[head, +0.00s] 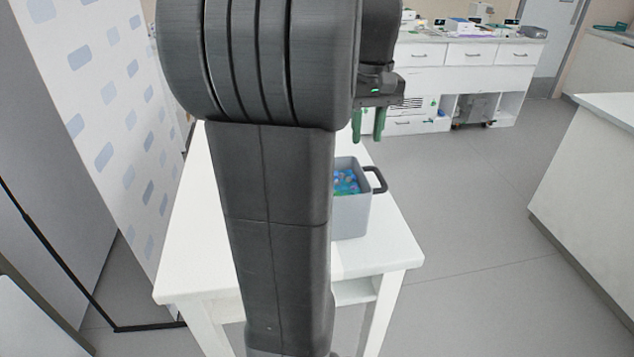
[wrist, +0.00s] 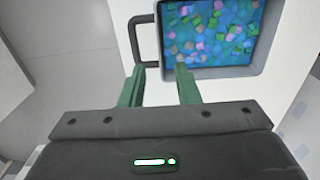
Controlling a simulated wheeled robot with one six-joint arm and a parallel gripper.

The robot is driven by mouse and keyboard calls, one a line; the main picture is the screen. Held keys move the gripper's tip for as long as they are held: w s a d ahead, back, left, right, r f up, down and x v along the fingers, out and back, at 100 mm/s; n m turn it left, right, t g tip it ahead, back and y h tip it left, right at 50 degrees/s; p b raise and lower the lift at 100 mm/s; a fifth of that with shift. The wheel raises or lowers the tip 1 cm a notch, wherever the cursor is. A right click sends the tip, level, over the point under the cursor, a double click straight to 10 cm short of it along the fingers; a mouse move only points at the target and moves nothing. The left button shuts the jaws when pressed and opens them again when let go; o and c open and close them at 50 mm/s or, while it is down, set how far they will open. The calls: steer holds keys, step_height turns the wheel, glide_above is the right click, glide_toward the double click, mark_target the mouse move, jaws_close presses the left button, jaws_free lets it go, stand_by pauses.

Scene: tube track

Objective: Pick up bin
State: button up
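The grey bin (head: 351,213) stands on a white table, partly hidden behind my arm in the head view. It holds many small coloured pieces, and a dark handle (head: 377,181) sticks out from its right side. In the wrist view the bin (wrist: 257,68) is at the top right, with its handle (wrist: 139,42) on the left side. My gripper (head: 368,139) is above the bin, fingers pointing down. In the wrist view its green fingers (wrist: 158,68) are apart with nothing between them, near the handle's lower end. I see no contact with the handle.
The white table (head: 393,250) has bare surface in front of and right of the bin. A patterned white panel (head: 100,100) stands at the left. A white counter (head: 600,170) is at the right, and cabinets (head: 465,75) line the back. Grey floor (head: 470,210) lies clear between.

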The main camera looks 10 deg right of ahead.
mark_target(363, 172)
step_height(363, 172, down, 8)
steer(key=shift+s, duration=0.15)
steer(key=shift+w+d+f, duration=0.1)
steer(key=shift+w+f, duration=0.05)
steer(key=shift+f, duration=1.2)
steer(key=shift+w+f, duration=0.1)
steer(key=shift+f, duration=1.2)
jaws_close()
